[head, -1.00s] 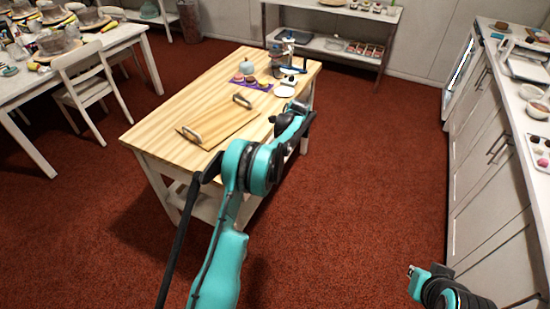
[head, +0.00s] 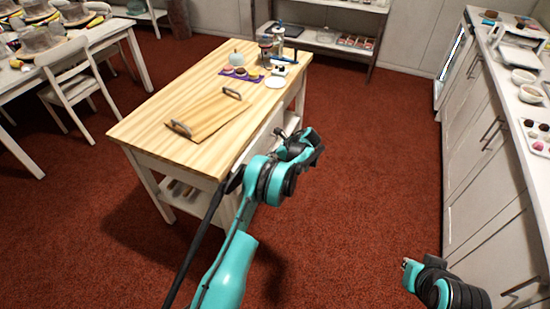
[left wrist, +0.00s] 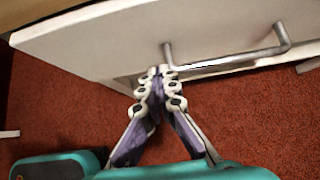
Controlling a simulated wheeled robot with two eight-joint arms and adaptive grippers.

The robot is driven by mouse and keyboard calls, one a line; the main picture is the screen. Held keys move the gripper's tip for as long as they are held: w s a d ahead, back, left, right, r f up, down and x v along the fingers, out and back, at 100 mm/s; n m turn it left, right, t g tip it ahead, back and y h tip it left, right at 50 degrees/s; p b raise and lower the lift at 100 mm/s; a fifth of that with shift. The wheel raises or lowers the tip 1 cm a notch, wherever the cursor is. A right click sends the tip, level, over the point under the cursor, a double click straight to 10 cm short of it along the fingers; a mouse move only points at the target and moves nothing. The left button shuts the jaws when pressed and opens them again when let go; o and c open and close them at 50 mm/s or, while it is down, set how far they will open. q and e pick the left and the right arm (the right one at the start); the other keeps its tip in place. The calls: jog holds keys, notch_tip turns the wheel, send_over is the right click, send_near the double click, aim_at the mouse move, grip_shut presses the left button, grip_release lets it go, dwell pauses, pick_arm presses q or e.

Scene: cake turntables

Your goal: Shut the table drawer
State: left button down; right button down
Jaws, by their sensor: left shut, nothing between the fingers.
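The table (head: 150,118) has a pale wood top and white legs. Its drawer has a white front (left wrist: 110,40) with a metal bar handle (left wrist: 225,62), seen close up in the left wrist view. In the head view, part of the drawer's white side (head: 262,138) shows along the table's right edge, partly behind my left arm. I cannot tell how far it stands out. My left gripper (left wrist: 158,72) is shut and empty, its tips by the handle's left end; contact is unclear. My right gripper (head: 407,263) is at the lower right over the floor, too small to read.
A cutting board with two handles (head: 205,115) lies on the table. Beyond it are a purple mat with small cakes (head: 240,74), jars and a white plate (head: 275,82). A white counter (head: 480,170) runs along the right. Red carpet between is free.

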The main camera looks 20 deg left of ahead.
pick_arm(q)
jog(key=a+b, duration=0.1)
jog(key=a, duration=0.2)
jog(key=shift+a+r, duration=0.15)
jog(key=shift+a, duration=0.15)
